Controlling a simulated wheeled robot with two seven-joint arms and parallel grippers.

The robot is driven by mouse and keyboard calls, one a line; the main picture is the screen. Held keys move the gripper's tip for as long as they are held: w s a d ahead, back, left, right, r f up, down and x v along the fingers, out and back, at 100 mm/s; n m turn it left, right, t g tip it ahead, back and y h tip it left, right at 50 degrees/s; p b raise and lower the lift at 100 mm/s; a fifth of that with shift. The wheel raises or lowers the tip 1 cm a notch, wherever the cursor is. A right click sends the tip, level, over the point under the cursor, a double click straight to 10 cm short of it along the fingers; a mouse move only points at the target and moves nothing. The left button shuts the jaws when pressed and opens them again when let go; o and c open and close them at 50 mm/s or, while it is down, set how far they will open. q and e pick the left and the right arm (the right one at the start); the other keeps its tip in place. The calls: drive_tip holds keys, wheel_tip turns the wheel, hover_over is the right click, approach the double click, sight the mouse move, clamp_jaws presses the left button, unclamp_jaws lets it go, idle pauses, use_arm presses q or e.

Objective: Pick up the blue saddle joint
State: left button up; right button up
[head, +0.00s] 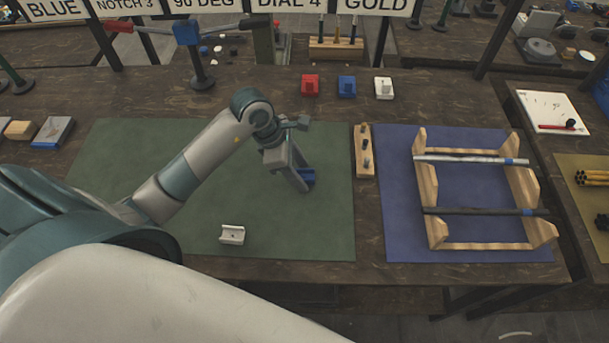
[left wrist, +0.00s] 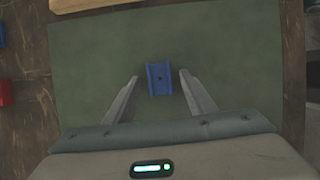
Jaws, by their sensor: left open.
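The blue saddle joint (head: 308,176) lies on the green mat (head: 330,220), partly hidden behind my left gripper in the head view. In the left wrist view the blue saddle joint (left wrist: 160,79) shows whole, a small channel-shaped piece with a dark hole. My left gripper (head: 303,187) is low over the mat at the joint. In the left wrist view my left gripper (left wrist: 159,80) is open, with one finger on each side of the joint and a gap to each. My right gripper is not in view.
A white saddle joint (head: 232,235) lies on the mat's front part. Red (head: 310,85), blue (head: 347,87) and white (head: 384,88) blocks stand along the back. A wooden peg block (head: 364,152) and a wooden rack (head: 432,190) with two rods stand at right.

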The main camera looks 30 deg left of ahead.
use_arm(q)
drive_tip(key=c, duration=1.1)
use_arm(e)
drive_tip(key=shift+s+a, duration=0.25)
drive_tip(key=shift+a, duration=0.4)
use_arm(q)
drive_tip(key=shift+r, duration=0.1)
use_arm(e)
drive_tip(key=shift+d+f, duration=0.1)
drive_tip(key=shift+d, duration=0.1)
